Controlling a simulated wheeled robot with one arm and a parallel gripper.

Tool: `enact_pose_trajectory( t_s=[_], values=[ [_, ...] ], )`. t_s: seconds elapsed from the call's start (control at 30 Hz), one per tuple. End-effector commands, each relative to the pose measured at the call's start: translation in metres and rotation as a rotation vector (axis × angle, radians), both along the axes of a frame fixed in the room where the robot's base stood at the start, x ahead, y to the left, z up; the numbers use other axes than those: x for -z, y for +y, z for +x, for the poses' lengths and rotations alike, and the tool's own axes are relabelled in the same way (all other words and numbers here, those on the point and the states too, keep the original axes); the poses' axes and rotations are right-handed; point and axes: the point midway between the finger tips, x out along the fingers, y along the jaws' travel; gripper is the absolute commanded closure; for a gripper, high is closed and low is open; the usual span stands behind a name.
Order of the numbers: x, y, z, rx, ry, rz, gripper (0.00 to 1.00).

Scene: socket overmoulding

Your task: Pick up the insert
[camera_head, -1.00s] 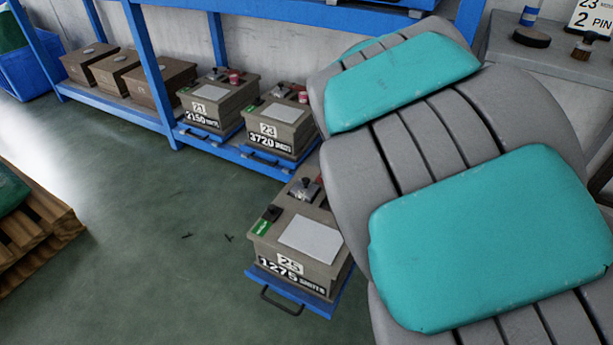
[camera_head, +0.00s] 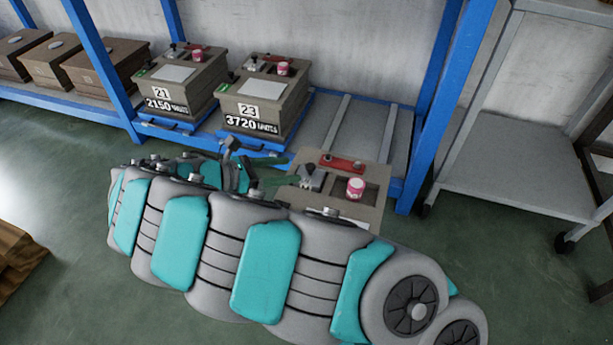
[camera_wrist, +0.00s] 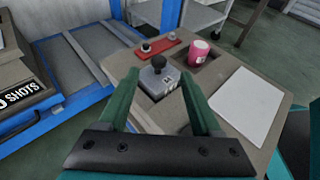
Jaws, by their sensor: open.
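The insert looks to be a small grey metal block with a black knob (camera_wrist: 159,80), sitting in a pocket of the tan mould box (camera_wrist: 120,66). In the head view the grey block (camera_head: 312,178) shows at the left of the box top (camera_head: 372,222). My gripper (camera_wrist: 157,88) is open, with its two green fingers on the left and right of the block in the wrist view. Whether the fingers are level with the block or above it, I cannot tell. In the head view my arm hides the front of the box, and the gripper (camera_head: 282,172) is partly hidden.
A pink can (camera_wrist: 198,52) and a red bar with knobs (camera_wrist: 158,47) are on the same box, with a white sheet (camera_wrist: 240,104) at right. Boxes 21 (camera_head: 178,82) and 23 (camera_head: 262,100) stand on the blue rack (camera_head: 430,120). A grey cart (camera_head: 500,150) stands at right.

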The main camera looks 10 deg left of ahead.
Motion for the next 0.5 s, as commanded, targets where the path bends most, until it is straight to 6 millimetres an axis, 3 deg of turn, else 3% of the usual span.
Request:
enact_pose_trajectory(
  t_s=[0.5],
  values=[
    [0.026,-0.039,0.032,0.008,0.0,0.0,0.34]
  ],
)
